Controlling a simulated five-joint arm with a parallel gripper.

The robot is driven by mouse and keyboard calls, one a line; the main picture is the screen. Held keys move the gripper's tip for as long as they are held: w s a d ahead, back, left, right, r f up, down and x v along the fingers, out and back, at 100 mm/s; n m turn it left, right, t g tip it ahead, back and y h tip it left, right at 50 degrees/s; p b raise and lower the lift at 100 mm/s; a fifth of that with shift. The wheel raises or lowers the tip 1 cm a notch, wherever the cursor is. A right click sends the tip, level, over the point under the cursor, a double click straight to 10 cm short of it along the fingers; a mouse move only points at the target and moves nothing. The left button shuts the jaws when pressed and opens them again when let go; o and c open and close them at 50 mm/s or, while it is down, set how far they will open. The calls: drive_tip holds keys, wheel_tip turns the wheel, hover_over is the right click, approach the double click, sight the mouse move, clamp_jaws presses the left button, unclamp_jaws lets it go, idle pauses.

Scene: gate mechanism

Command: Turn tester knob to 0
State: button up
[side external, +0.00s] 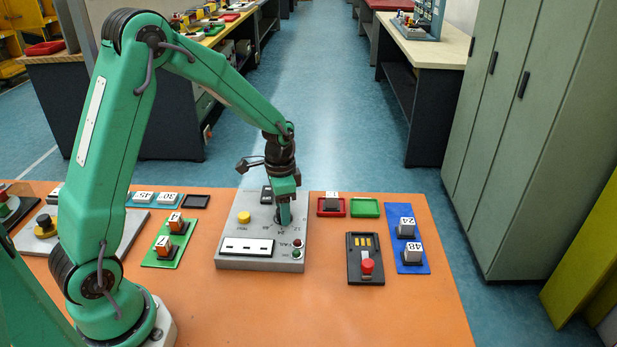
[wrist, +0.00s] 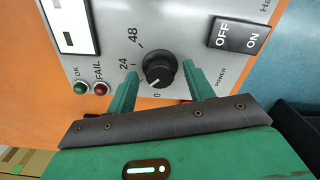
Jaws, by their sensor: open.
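The tester is a grey box (side external: 230,225) on the orange table. In the wrist view its black round knob (wrist: 158,70) sits beside a scale marked 0, 24 and 48. The knob's white pointer mark (wrist: 154,84) faces down-left, on the side of the 0 label (wrist: 157,95); I cannot tell if it lines up exactly. My gripper (wrist: 159,78) is open, with one green finger on each side of the knob. A gap shows on the right; contact on the left is unclear. In the side view my gripper (side external: 284,216) is over the tester and hides the knob.
The tester panel also has an OFF/ON switch (wrist: 239,34), a green OK lamp (wrist: 79,88) and a red FAIL lamp (wrist: 101,88). A black module with a red knob (side external: 367,266), a red tray (side external: 325,211) and a blue plate (side external: 412,266) stand to the right.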

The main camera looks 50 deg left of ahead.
drive_tip(key=c, duration=1)
drive_tip(key=shift+o, duration=0.2)
drive_tip(key=shift+n, duration=0.3)
drive_tip(key=n, duration=0.8)
drive_tip(key=shift+n, duration=0.3)
drive_tip(key=shift+r, duration=0.1)
drive_tip(key=o, duration=1)
drive_tip(key=shift+c, duration=0.2)
